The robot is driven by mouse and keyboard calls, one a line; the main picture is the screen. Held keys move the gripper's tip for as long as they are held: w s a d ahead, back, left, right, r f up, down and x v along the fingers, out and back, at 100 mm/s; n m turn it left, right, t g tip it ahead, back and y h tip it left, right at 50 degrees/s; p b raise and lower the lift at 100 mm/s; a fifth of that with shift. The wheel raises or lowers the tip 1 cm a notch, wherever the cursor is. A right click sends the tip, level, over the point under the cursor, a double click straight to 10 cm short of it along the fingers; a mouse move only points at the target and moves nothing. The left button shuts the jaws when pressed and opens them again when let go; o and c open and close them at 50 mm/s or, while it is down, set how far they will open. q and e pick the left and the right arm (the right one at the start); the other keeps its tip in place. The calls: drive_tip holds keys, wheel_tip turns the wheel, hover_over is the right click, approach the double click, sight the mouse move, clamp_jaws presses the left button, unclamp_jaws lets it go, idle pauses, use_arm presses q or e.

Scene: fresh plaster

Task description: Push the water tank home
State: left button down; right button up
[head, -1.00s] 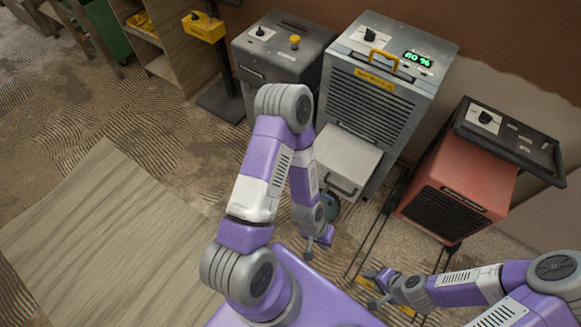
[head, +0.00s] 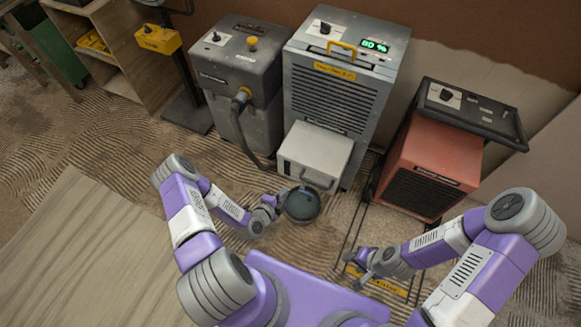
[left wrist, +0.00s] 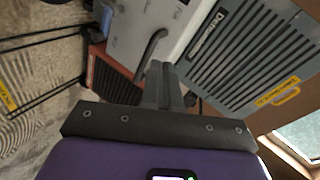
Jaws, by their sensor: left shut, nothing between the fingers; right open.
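The water tank (head: 312,150) is a light grey box with a dark handle, low on the front of the grey dehumidifier (head: 345,88). It sticks out from the dehumidifier's front. My left gripper (head: 280,199) is shut and empty, low in front of the tank and to its left. In the left wrist view the shut fingers (left wrist: 165,85) overlap the view of the tank (left wrist: 145,18) and its handle; contact cannot be told. My right gripper (head: 357,258) is open, low over the floor to the right, apart from the tank.
A round dark vessel (head: 303,205) is on the floor before the tank, close to my left gripper. A dark grey machine (head: 238,65) with a hose stands left. A red heater (head: 430,165) on a black frame stands right. A wooden board (head: 75,240) lies at left.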

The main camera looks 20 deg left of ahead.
use_arm(q)
drive_tip(key=a+m+t+y, duration=0.1)
drive_tip(key=a+m+t, duration=0.1)
drive_tip(key=a, duration=0.1)
drive_tip(key=b, duration=0.5)
approach(294, 162)
drive_tip(key=x, duration=0.5)
drive_tip(key=shift+f, duration=0.15)
drive_tip(key=shift+w+d, duration=0.1)
drive_tip(key=shift+w, duration=0.6)
